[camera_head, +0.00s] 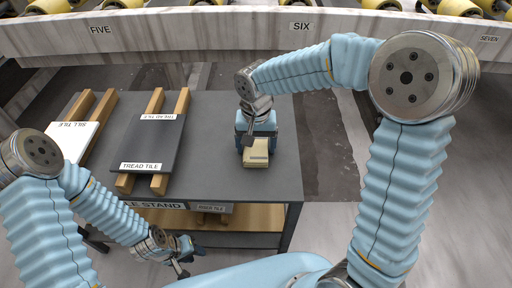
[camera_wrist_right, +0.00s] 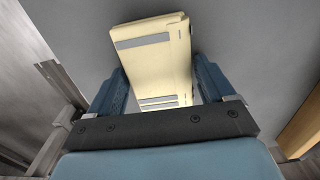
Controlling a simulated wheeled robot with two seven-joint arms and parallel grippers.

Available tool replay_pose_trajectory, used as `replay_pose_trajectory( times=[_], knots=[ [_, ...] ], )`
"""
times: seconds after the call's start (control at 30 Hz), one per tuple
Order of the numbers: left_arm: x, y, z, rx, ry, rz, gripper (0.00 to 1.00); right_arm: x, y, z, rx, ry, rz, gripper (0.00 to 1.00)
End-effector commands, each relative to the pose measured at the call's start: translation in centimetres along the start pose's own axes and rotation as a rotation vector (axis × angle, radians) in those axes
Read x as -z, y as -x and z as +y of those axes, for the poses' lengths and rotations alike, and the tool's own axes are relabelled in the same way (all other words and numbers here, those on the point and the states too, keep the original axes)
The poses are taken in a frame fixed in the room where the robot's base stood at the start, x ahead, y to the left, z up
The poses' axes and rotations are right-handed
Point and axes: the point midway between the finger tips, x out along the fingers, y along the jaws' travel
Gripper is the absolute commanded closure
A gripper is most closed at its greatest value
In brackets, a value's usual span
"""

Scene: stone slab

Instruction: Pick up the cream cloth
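The cream cloth (camera_head: 256,154) is a folded cream block with grey stripes, lying on the dark grey table top near its right side. It also shows in the right wrist view (camera_wrist_right: 160,60), reaching in between the fingers. My right gripper (camera_head: 256,140) is over the far part of the cloth, pointing down. In the right wrist view its two blue fingers (camera_wrist_right: 160,88) stand on either side of the cloth, with a small gap visible at the sides. My left gripper (camera_head: 186,258) hangs low in front of the table, away from the cloth; its fingers are too small to judge.
A dark tread tile (camera_head: 148,148) lies on wooden bars left of the cloth. A white sill tile (camera_head: 70,141) on bars is further left. The table (camera_head: 215,180) is bare around the cloth. A conveyor rail (camera_head: 230,32) with rollers runs behind.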

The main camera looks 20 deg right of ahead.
Motion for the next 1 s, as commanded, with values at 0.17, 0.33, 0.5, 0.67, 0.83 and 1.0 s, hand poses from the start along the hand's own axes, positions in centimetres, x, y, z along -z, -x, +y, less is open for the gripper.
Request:
replay_pose_trajectory(
  times=[0.17, 0.33, 0.5, 0.67, 0.83, 1.0],
  knots=[
    [0.0, 0.0, 0.0, 0.0, 0.0, 0.0, 0.64, 0.0, 0.0, 0.0, 0.0, 0.0, 0.0, 0.45],
    [0.0, 0.0, 0.0, 0.0, 0.0, 0.0, 0.64, 0.0, 0.0, 0.0, 0.0, 0.0, 0.0, 0.58],
    [0.0, 0.0, 0.0, 0.0, 0.0, 0.0, 0.64, 0.0, 0.2, 0.0, 0.001, 0.0, 0.001, 0.58],
    [0.0, 0.1, 0.1, 0.0, 0.0, 0.0, 0.64, 0.1, 1.4, -0.1, 0.002, 0.0, 0.002, 0.58],
    [0.0, 0.2, 0.2, -0.001, -0.001, -0.001, 0.64, -0.7, 4.2, -0.6, 0.003, 0.005, 0.004, 0.58],
    [0.0, 0.3, 0.2, -0.001, -0.001, -0.001, 0.64, -3.6, 8.4, -2.5, 0.004, 0.005, 0.005, 0.58]
  ],
)
